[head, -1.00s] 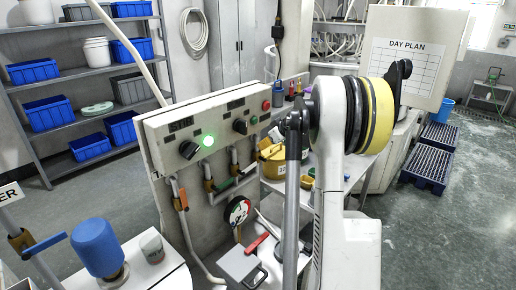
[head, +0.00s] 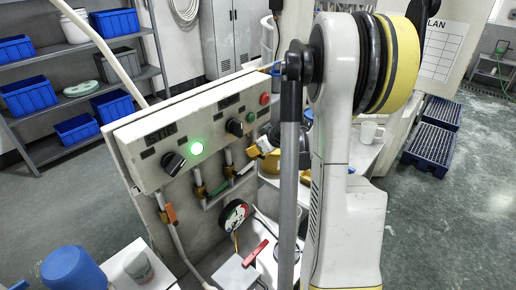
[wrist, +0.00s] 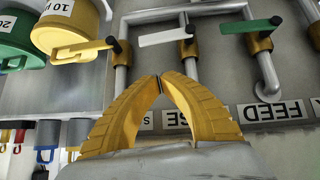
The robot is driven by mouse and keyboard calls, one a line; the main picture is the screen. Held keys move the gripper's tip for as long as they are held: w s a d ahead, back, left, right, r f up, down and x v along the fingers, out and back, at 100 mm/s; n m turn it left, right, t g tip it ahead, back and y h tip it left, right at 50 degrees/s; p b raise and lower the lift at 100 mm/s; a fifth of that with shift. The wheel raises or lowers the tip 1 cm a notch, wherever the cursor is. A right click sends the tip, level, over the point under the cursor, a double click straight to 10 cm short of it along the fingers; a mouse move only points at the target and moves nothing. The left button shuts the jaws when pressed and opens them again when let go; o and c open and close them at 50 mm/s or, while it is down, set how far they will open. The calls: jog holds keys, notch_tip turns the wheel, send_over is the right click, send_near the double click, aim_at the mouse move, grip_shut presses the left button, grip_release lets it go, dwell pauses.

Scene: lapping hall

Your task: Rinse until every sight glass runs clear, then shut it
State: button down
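The grey panel (head: 150,135) has a lit green lamp (head: 196,147), black knobs and a red button. A label reading FEED (wrist: 275,110) is there; others are partly hidden by my fingers. My gripper (wrist: 160,78) has its yellow fingertips together, with nothing visible between them, apart from the levers. I cannot make out any sight glass.
A dial gauge (head: 234,214) and a red lever (head: 255,252) sit below the panel. A blue bottle (head: 72,270) and cup (head: 138,265) stand at lower left. Shelves with blue bins are behind. Open floor lies at right, before dark blue pallets (head: 428,150).

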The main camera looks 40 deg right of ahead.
aim_at(250, 164)
jog(key=f, duration=0.1)
jog(key=w+f, duration=0.1)
jog(key=f, duration=0.1)
jog(key=w+f+b, duration=0.1)
jog(key=shift+d+f, duration=0.1)
jog(key=shift+f, duration=0.05)
jog(key=shift+d+f, duration=0.1)
jog(key=shift+f, duration=0.7)
jog(key=shift+d+f+b, duration=0.15)
jog(key=shift+f+b, duration=0.55)
jog(key=shift+b, duration=0.3)
